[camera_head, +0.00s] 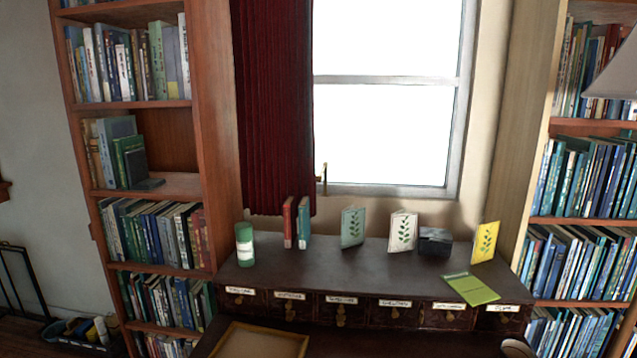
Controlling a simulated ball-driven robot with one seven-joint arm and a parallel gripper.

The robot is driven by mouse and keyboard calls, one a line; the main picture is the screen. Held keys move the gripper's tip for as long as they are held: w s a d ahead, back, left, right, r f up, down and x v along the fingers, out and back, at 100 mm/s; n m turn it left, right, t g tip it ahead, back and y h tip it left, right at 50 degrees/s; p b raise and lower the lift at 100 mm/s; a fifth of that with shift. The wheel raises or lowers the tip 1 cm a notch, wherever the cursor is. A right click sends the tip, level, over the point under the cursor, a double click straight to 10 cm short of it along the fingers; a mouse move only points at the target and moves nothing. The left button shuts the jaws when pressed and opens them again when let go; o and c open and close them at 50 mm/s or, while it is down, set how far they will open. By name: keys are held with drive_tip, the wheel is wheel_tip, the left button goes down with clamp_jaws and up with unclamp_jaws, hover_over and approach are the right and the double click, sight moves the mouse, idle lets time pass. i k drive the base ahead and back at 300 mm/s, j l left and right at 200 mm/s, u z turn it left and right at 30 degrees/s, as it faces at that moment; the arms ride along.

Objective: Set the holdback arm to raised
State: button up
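The holdback arm (324,178) is a small brass-coloured piece at the right edge of the dark red curtain (272,110), beside the lower left corner of the window. A short upright part shows there, with a small piece reaching left toward the curtain. It is too small to tell its exact position. The curtain hangs straight down, left of the window glass. My gripper is not in view.
A dark cabinet (360,262) with labelled drawers stands below the window. On its top are a green canister (245,245), red and teal books (289,222), leaf-print cards (352,228), a dark box (435,242) and a green booklet (471,289). Bookcases (215,130) flank it.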

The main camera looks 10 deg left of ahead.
sight(318, 178)
drive_tip(key=i+u, duration=0.2)
drive_tip(key=i, duration=0.25)
drive_tip(key=i+l+u, duration=0.2)
drive_tip(key=i, duration=0.3)
drive_tip(key=i+l+u, duration=0.15)
drive_tip(key=i, duration=0.3)
drive_tip(key=i+l+u, duration=0.2)
drive_tip(key=i, duration=0.25)
